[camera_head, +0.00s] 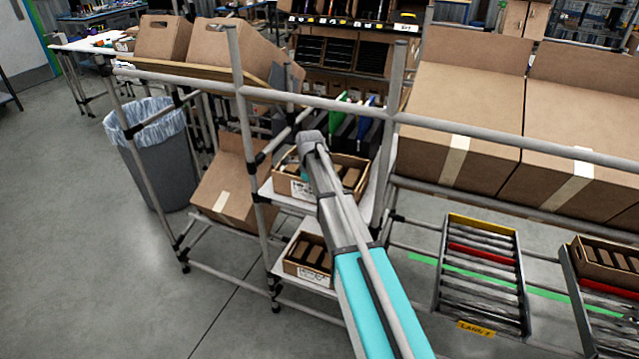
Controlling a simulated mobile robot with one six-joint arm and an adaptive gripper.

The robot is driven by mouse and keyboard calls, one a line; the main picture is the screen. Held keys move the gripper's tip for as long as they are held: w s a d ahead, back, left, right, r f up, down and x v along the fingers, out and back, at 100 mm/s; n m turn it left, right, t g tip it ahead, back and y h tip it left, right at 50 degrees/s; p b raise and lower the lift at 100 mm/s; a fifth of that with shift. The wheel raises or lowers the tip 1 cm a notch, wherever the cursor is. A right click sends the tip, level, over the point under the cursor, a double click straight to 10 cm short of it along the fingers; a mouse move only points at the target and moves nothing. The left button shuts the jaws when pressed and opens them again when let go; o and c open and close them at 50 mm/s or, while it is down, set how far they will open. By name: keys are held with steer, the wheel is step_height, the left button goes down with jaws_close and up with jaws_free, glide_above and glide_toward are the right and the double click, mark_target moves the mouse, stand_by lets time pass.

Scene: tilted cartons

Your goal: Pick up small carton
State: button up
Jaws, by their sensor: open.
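Two small open-top cartons stand on the white shelves of the pipe rack. The upper small carton (281,184) holds dark brown packs and has a white label on its front. The end of my arm is over it and covers its middle. The lower small carton (292,268) sits on the shelf below, tilted in the picture, also with dark packs and a white label. My gripper's jaws are hidden behind my wrist, so I cannot see how they sit against the upper carton.
Grey rack pipes (236,75) cross in front and beside the shelves. Large cartons (460,115) stand at right, and another (228,192) leans at left. A grey bin (155,165) stands at far left. A roller lane (482,275) lies at lower right. The left floor is clear.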

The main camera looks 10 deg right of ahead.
stand_by(0.5)
jaws_close()
